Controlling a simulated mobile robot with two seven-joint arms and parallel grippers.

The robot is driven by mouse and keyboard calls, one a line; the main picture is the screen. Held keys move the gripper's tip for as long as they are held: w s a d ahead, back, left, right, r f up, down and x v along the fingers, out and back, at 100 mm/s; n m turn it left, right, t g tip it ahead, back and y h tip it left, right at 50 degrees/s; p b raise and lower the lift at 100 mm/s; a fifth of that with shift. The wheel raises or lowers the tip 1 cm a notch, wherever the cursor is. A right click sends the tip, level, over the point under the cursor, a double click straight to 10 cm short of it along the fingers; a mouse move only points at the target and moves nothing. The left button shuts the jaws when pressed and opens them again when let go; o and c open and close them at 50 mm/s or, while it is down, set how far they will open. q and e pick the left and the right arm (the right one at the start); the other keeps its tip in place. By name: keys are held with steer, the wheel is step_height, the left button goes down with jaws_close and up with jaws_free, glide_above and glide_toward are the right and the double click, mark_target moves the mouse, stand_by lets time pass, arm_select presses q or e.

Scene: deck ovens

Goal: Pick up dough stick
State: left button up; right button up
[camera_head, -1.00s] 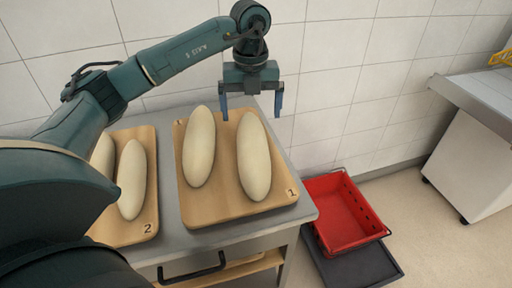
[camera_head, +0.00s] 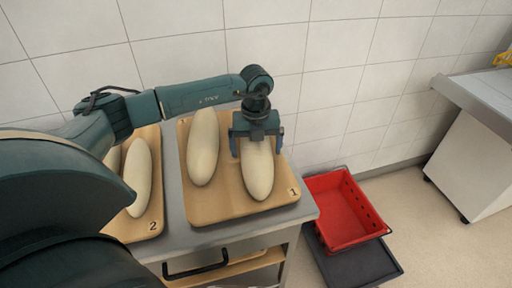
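Two pale dough sticks lie on the wooden board marked 1 (camera_head: 228,208). The left dough stick (camera_head: 203,147) is clear of my gripper. The right dough stick (camera_head: 258,175) has its upper end hidden under my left gripper (camera_head: 257,152). The gripper's two blue fingers are spread, one on each side of this stick's upper part. I cannot tell whether they touch it. Another dough stick (camera_head: 139,178) lies on the board marked 2 (camera_head: 140,228), and one more beside it is mostly hidden by my arm. My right gripper does not show.
The boards rest on a grey table (camera_head: 209,233) against a white tiled wall. A red crate (camera_head: 343,209) stands on the floor at right, on a dark tray (camera_head: 360,264). A grey-topped counter (camera_head: 480,95) is at far right.

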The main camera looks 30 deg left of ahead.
arm_select(q)
steer(key=c, duration=1.4)
